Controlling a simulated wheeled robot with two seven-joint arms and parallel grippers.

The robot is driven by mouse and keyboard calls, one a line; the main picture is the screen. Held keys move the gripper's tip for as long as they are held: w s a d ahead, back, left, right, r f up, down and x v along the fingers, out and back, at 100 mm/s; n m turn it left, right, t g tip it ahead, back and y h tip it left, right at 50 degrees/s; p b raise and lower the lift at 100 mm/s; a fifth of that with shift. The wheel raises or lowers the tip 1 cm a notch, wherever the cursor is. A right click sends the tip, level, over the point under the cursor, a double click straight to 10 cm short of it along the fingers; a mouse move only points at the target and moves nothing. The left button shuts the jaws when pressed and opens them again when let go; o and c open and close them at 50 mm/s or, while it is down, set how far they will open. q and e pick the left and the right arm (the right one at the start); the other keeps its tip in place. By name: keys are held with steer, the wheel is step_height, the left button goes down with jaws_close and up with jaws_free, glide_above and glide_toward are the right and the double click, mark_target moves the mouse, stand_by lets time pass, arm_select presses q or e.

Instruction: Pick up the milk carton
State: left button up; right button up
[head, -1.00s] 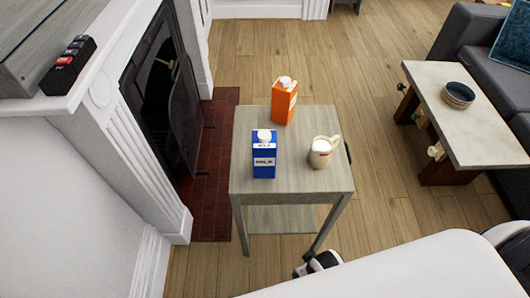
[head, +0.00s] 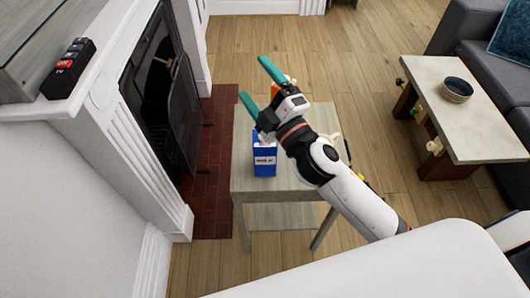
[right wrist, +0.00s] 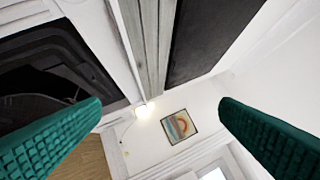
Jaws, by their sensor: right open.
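The blue milk carton (head: 264,161) with a white label stands upright on a small grey side table (head: 246,185). My right gripper (head: 254,84) is open and empty, with teal fingers pointing up and left in the head view. It is raised above the table, and its wrist covers part of the carton's top. In the right wrist view, both teal fingers (right wrist: 160,115) are spread wide, with no carton between them. My left gripper is not in view.
An orange carton (head: 278,84) and a cream jug (head: 331,141) on the table are mostly hidden behind my right arm. The white fireplace (head: 155,140) is close on the left. A low table with a bowl (head: 458,92) stands at the right. A framed picture (right wrist: 179,127) hangs on a wall.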

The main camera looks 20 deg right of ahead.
steer(key=s+a+r+n+g+y, duration=0.1)
steer(key=a+r+n+g+y, duration=0.35)
steer(key=a+n+y, duration=0.6)
steer(key=n+g+h, duration=0.9)
steer(key=n+g, duration=0.5)
steer(key=n, duration=0.9)
glide_above(265, 154)
steer(key=w, duration=0.1)
steer(key=shift+m, duration=0.25)
steer(key=f, duration=1.4)
steer(key=shift+w+a+f, duration=0.1)
steer(key=shift+w+a, duration=0.05)
steer(key=shift+a, duration=0.25)
steer(key=w+d+f+h, duration=0.1)
steer(key=d+h, duration=0.2)
steer(key=d, duration=0.3)
steer(key=shift+h, duration=0.25)
steer(key=p+x, duration=0.1)
steer(key=x, duration=0.4)
steer(key=shift+f, duration=0.35)
steer(key=p+x, duration=0.2)
steer(key=x, duration=0.4)
steer(key=shift+s+a, duration=0.2)
steer(key=shift+s, duration=0.1)
